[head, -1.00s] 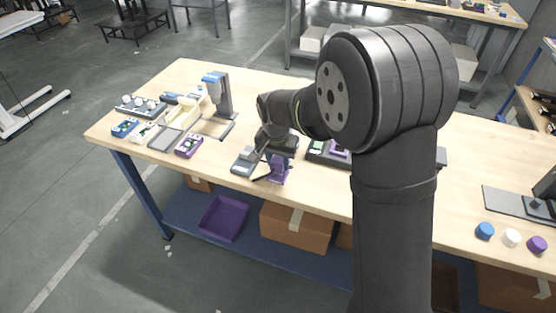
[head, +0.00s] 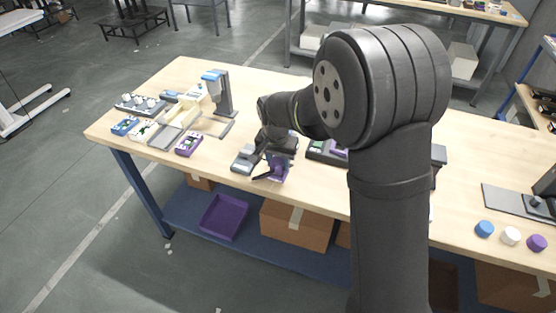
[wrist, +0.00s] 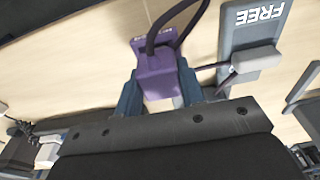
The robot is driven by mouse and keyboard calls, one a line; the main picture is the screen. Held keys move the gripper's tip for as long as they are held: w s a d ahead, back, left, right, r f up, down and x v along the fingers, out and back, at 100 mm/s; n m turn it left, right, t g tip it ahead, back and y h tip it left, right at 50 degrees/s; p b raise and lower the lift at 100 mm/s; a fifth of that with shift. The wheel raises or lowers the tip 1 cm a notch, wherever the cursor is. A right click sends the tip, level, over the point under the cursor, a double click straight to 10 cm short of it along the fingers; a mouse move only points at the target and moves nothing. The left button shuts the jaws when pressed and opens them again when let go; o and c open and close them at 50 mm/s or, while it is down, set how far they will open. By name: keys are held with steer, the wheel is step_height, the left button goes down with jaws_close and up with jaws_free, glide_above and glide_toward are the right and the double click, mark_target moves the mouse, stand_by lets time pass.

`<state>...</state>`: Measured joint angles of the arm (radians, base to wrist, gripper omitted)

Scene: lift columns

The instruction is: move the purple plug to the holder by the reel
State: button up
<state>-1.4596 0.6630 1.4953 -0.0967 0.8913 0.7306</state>
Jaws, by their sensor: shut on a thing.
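The purple plug (wrist: 160,78) is between the two fingers of my gripper (wrist: 160,92) in the wrist view, and the gripper is shut on it. A dark cable loops from its far end. A purple piece with small lettering lies right behind the plug; I cannot tell if they touch. A grey holder marked FREE (wrist: 251,38) stands to the right, apart from the plug. In the head view my gripper (head: 273,158) is low at the table's front edge, with purple (head: 279,169) showing beneath it. I cannot make out the reel.
A grey block (head: 243,160) lies just left of my gripper on the table (head: 215,172). A dark tray with green and purple parts (head: 325,152) is close on the right. A purple box (head: 188,144) and a blue-topped stand (head: 222,95) are further left.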

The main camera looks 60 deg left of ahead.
mark_target(278, 160)
steer(key=shift+f, duration=0.4)
steer(key=o, duration=1.2)
steer(key=shift+r, duration=3.55)
steer(key=shift+f, duration=3.4)
steer(key=shift+r, duration=5.5)
